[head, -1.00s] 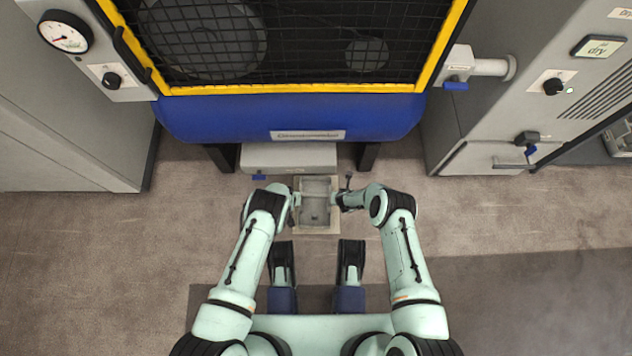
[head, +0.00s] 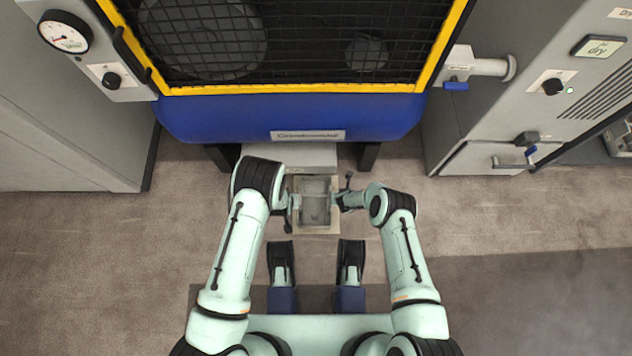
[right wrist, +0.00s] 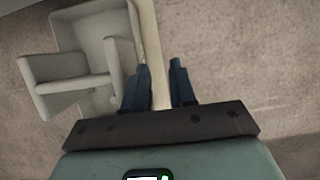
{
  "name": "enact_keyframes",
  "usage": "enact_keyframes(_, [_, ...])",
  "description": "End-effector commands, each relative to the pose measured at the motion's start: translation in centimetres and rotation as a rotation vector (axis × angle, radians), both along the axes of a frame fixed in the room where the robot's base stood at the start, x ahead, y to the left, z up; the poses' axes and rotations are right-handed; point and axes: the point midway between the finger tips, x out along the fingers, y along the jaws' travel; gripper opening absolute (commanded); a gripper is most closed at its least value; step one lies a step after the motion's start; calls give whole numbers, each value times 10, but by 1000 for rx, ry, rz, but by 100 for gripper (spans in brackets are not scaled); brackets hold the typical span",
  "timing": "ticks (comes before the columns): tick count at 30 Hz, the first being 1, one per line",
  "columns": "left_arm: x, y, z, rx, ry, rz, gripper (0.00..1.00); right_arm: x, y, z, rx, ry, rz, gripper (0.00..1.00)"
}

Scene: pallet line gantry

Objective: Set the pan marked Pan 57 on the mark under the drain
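The grey pan (head: 316,186) sits on or just above the pale square mark (head: 318,232) on the floor, in front of the blue machine. I cannot read its label. My left gripper (head: 294,207) is at the pan's left side; its fingers are too small to judge. My right gripper (head: 341,200) is at the right side.
The blue machine (head: 215,118) with a yellow-framed mesh guard stands ahead. A pale box (head: 312,155) is beneath it, between dark legs. Grey cabinets stand left (head: 60,150) and right (head: 480,110). Floor is clear on both sides of my arms.

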Motion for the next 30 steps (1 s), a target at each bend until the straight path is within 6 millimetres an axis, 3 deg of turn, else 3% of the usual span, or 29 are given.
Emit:
enact_keyframes(8, [-1,0,1,0,1,0,26,-7,-1,22,1,0,-2,26])
enact_keyframes(21, [0,0,1,0,1,0,26,-35,0,91,1,-2,0,26])
enact_keyframes(30, [0,0,1,0,1,0,26,-44,0,111,0,0,0,26])
